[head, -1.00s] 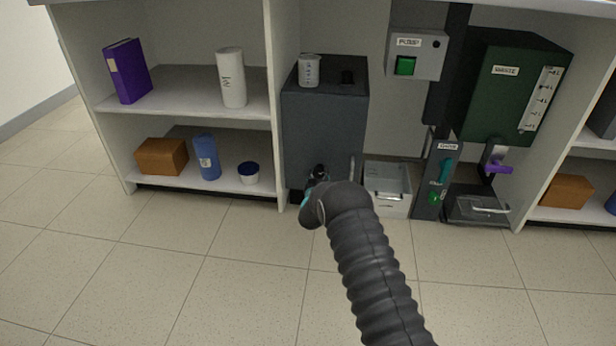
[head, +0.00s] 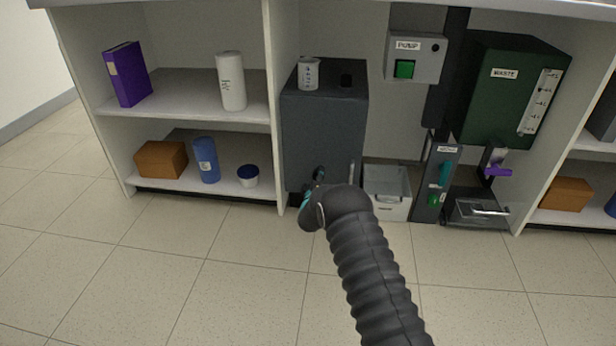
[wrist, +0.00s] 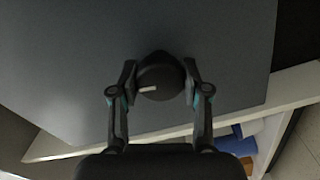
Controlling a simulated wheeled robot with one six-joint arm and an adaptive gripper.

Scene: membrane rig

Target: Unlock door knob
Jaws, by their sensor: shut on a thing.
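The door knob (wrist: 160,78) is a round black knob with a pale pointer line, on the dark grey cabinet door (wrist: 60,60). In the wrist view the fingers of my gripper (wrist: 160,84) are on both sides of it, shut on it. The pointer line lies nearly level, toward the left. In the head view the grey cabinet (head: 322,135) stands at the centre, and my gripper (head: 312,190) is at its lower front, partly hidden by my arm. The knob shows as a small dark spot there. The door is closed, with a vertical handle (head: 351,172) at its right.
A white bin (head: 388,192) is close by on the right, then a valve panel and a green waste tank (head: 505,95). Open shelves with a blue bottle (head: 206,160) are on the left. The floor in front is clear.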

